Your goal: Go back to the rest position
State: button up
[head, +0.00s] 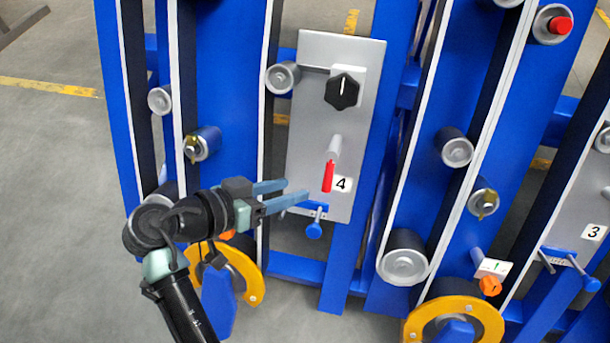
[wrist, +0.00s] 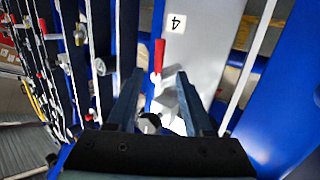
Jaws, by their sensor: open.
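My gripper (head: 287,194) is open and empty in the head view, its two blue-grey fingers pointing right toward the grey panel (head: 310,128). The panel carries a black knob (head: 343,91), a red-tipped lever (head: 328,175) pointing down, a label "4" (head: 342,184) and a small blue T-handle (head: 314,228) at its lower edge. The fingertips appear just left of the red lever and above the T-handle; I cannot tell the depth gap. In the wrist view the open fingers (wrist: 165,85) frame the red lever (wrist: 159,56) and the panel (wrist: 200,50).
Blue upright beams with several grey rollers surround the panel. Yellow curved guards (head: 247,270) sit low, one near my arm. A second panel with label "3" (head: 593,231) is at the right. Open grey floor (head: 55,200) lies to the left.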

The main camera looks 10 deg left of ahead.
jog(key=shift+s+a+r, duration=0.3)
jog(key=shift+s+a, duration=0.1)
jog(key=shift+s, duration=0.1)
jog(key=w+d+r+n+t+y, duration=0.1)
jog(key=w+d+r+t+y, duration=0.25)
jog(key=r, duration=1.05)
jog(key=w+r+n+t+y, duration=0.1)
jog(key=w+r+t+y, duration=0.35)
jog(key=r, duration=0.85)
jog(key=s+d+r+n+t, duration=0.1)
jog(key=s+d+r+t, duration=0.25)
jog(key=r, duration=0.55)
jog(key=s+d+r+t, duration=0.2)
jog(key=s+r+t, duration=0.15)
jog(key=r, duration=0.45)
jog(key=s+d+r+n+t, duration=0.1)
jog(key=s+d+r+t, duration=0.3)
jog(key=r, duration=0.5)
notch_tip(320, 180, up, 37)
jog(key=a+g+p, duration=0.1)
jog(key=p, duration=3.6)
jog(key=shift+s+a+p, duration=0.2)
jog(key=shift+p, duration=0.1)
jog(key=shift+f, duration=0.1)
